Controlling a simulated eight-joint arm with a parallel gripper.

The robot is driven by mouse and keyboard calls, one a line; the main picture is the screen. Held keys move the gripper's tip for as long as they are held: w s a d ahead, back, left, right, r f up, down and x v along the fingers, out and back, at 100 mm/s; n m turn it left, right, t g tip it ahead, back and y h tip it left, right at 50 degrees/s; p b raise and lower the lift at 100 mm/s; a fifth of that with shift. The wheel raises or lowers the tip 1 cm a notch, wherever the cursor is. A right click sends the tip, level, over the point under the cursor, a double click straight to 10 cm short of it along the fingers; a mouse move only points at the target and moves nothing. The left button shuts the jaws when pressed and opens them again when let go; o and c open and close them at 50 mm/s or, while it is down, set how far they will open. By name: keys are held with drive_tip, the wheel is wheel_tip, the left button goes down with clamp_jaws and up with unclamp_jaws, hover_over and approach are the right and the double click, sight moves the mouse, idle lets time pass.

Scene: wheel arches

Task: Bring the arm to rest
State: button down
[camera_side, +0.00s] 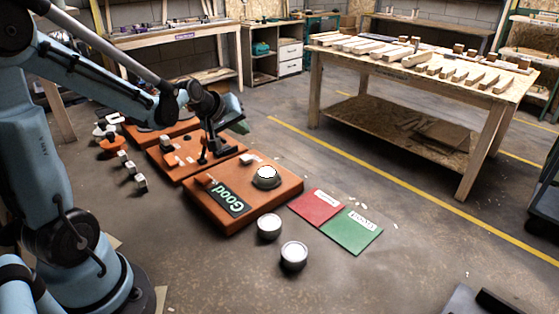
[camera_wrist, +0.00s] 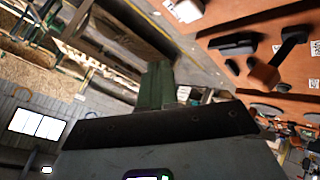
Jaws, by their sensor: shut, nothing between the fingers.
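My gripper (camera_side: 240,126) is at the end of my blue arm, above the far end of the orange boards and the floor beside them. It is small and partly hidden by the wrist in the side view. In the wrist view its green fingers (camera_wrist: 154,85) are together, with nothing seen between them. The arm is bent and raised, and the gripper appears clear of the boards.
An orange board (camera_side: 265,205) carries a "Good" sign and a round metal part. More orange boards (camera_side: 175,160) lie behind it. Two round parts (camera_side: 294,256), red (camera_side: 317,206) and green (camera_side: 350,232) mats are on the floor. A wooden table (camera_side: 475,115) stands right.

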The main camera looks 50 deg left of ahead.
drive_tip(key=shift+d, duration=0.1)
drive_tip(key=s+d+r+m+g+h, duration=0.1)
drive_tip(key=s+d+m+g+h, duration=0.1)
drive_tip(key=s+d+m, duration=0.9)
drive_tip(key=s+d, duration=0.2)
drive_tip(key=d, duration=0.3)
drive_tip(key=shift+d+r, duration=0.4)
